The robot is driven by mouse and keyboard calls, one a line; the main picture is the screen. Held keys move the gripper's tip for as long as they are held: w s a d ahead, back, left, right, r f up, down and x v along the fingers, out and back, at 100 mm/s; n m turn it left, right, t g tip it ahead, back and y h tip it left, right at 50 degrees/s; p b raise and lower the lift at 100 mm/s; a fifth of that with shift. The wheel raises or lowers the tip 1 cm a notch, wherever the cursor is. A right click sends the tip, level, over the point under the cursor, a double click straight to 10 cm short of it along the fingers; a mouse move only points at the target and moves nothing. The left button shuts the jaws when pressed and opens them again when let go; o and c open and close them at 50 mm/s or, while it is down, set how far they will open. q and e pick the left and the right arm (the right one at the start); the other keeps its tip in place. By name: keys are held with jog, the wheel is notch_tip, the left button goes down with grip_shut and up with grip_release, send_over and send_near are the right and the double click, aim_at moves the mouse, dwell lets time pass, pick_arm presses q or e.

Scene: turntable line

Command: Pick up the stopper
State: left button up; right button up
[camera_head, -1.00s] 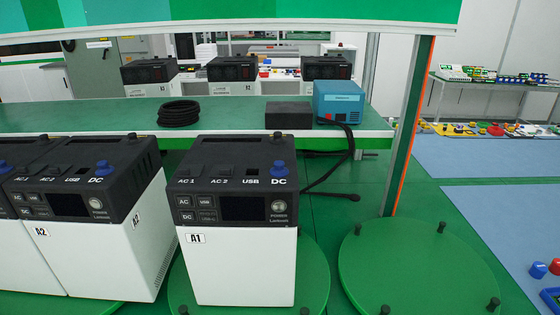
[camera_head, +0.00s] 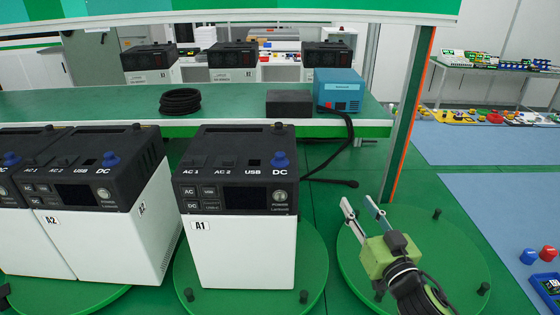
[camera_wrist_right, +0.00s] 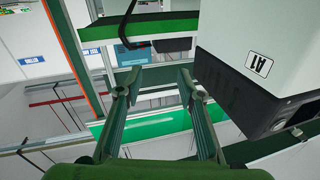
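My right gripper (camera_head: 358,204) is to the right of A1, over the empty right turntable. Its fingers are apart with nothing between them. In the right wrist view the gripper (camera_wrist_right: 157,82) is open beside A1 (camera_wrist_right: 255,85); no stopper shows there. My left gripper is out of view.
A1 stands on a green turntable (camera_head: 312,255); the right turntable (camera_head: 455,235) has small black pegs. Behind, a green bench (camera_head: 230,103) holds a cable coil (camera_head: 180,101), a black box (camera_head: 289,103) and a blue box (camera_head: 339,90) with a hanging cable. An upright post (camera_head: 408,120) stands behind the right turntable.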

jog(key=w+a+r+n+y, duration=0.1)
jog(key=a+r+n+y, duration=0.15)
jog(key=r+y, duration=0.2)
jog(key=a+r+n+y, duration=0.2)
jog(key=r+n+y, duration=0.1)
jog(key=r, duration=0.3)
jog(key=n+g+y, duration=0.5)
jog(key=n+g, duration=0.2)
jog(key=g, duration=0.4)
send_near(280, 153)
jog(key=p+x, duration=0.5)
jog(key=x, duration=0.4)
jog(key=shift+a, duration=0.25)
jog(key=shift+w+a+f, duration=0.1)
jog(key=shift+a, duration=0.2)
jog(key=shift+d, duration=0.15)
jog(key=shift+c, duration=1.1)
jog(key=c, duration=0.7)
